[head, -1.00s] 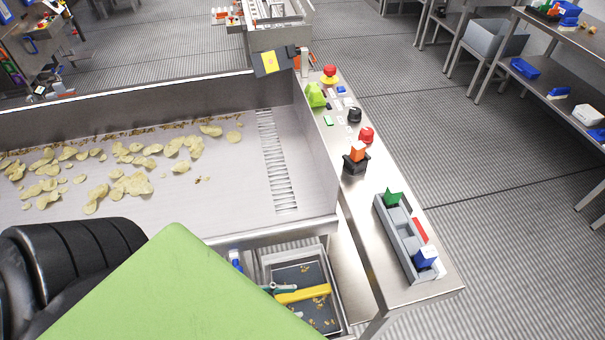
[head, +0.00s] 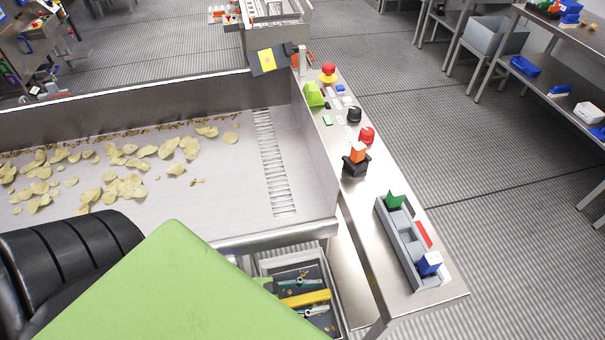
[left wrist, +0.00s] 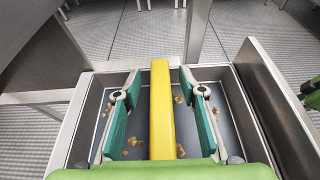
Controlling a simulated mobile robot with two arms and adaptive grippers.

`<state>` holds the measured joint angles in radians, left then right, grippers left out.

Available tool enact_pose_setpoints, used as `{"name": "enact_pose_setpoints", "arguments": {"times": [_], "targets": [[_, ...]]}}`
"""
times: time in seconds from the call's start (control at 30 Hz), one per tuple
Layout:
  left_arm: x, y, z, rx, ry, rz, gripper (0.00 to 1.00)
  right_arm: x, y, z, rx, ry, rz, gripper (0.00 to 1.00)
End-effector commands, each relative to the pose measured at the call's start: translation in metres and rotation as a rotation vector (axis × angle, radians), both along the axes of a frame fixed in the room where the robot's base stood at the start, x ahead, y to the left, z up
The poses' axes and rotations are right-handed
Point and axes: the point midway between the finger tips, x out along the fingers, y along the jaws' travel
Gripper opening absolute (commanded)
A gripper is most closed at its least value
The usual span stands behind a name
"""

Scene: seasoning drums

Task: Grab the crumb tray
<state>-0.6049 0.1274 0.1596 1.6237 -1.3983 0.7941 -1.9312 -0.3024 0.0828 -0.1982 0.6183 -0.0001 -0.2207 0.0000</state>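The crumb tray (head: 334,300) is a grey metal box with a dark floor and scattered brown crumbs, below the edge of the chip conveyor. It also shows in the left wrist view (left wrist: 141,118). A yellow bar handle (left wrist: 161,108) spans it; in the head view the handle (head: 305,299) lies below my green arm cover. My left gripper (head: 304,297) has its teal fingers apart, one on each side of the handle. In the left wrist view the gripper (left wrist: 160,115) shows gaps between both fingers and the bar.
The conveyor (head: 230,185) with potato chips lies left of the tray. A steel control ledge with red and black knobs (head: 355,162) and a grey bin (head: 402,245) of small blocks runs along the right. Metal walls stand close around the tray. Open floor lies farther right.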

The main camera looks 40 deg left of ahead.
Motion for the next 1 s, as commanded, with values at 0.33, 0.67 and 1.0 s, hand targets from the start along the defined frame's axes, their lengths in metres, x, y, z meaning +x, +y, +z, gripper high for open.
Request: {"name": "enact_pose_setpoints", "arguments": {"times": [0.33, 0.67, 1.0], "targets": [[0.0, 0.0, 0.0, 0.0, 0.0, 0.0, 0.0, 0.003, 0.002, 0.0, 0.002, -0.004, 0.0, 0.28], [0.0, 0.0, 0.002, 0.0, -0.001, 0.0, 0.0, 0.003, 0.006, 0.0, 0.007, -0.005, 0.001, 0.28], [0.0, 0.0, 0.03, 0.001, -0.003, -0.003, 0.0, 0.004, 0.006, 0.003, 0.007, -0.006, 0.001, 0.28]]}}
